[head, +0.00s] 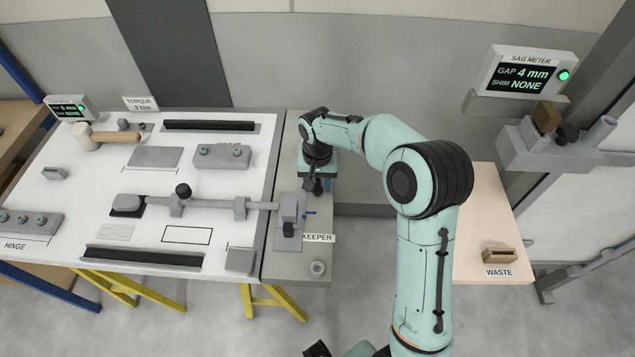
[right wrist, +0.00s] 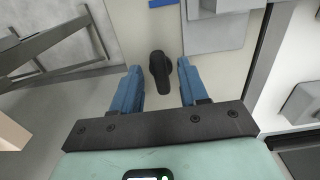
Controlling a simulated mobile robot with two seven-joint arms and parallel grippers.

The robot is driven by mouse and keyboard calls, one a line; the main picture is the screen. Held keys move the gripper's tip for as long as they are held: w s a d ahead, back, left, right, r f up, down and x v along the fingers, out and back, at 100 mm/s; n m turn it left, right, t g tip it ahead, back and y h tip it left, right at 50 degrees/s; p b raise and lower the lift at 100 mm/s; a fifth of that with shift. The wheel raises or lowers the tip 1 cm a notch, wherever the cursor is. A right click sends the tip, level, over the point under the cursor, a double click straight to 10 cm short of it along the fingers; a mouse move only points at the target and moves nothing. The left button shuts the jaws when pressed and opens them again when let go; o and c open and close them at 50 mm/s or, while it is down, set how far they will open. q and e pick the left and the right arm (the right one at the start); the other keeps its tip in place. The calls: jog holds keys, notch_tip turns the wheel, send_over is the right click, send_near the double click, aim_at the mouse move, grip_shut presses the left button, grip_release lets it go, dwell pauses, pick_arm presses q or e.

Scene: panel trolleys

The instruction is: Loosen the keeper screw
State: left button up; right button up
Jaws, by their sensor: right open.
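The grey keeper block (head: 288,207) sits at the right end of the long rod, beside the KEEPER label (head: 319,238). A small blue part (head: 311,213) sticks out at its right, and a dark part (head: 288,229) shows at its lower side. I cannot tell which is the screw. My right gripper (head: 316,186) is above the grey strip, behind the label. In the right wrist view its blue fingers (right wrist: 158,90) are open, with a black handle-like piece (right wrist: 160,72) between them, apart from both. My left gripper is not clearly visible.
A white bench panel (head: 70,185) with several fittings and a mallet (head: 115,137) lies left. A small grey cup (head: 317,268) stands near the strip's front. At right are the WASTE table (head: 480,225) and the sag meter (head: 525,75), reading gap 4 mm, shim none.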

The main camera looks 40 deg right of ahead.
grip_shut()
pick_arm(q)
jog(key=shift+r, duration=0.1)
pick_arm(e)
jog(key=shift+n, duration=0.4)
jog(key=n, duration=0.3)
jog(key=shift+d+r+p, duration=0.1)
jog(key=shift+p, duration=0.2)
jog(key=n, duration=0.4)
jog(key=shift+d+p, duration=0.1)
jog(key=shift+p, duration=0.3)
jog(key=n, duration=0.5)
jog(key=shift+d+p, duration=0.15)
jog(key=shift+p, duration=0.2)
pick_arm(q)
jog(key=shift+w+r+p, duration=0.15)
jog(key=shift+w+r, duration=0.35)
jog(key=shift+r, duration=0.3)
jog(key=shift+w+r+p, duration=0.15)
jog(key=shift+w+r, duration=0.35)
jog(key=shift+r, duration=0.3)
pick_arm(e)
jog(key=shift+n, duration=1.8)
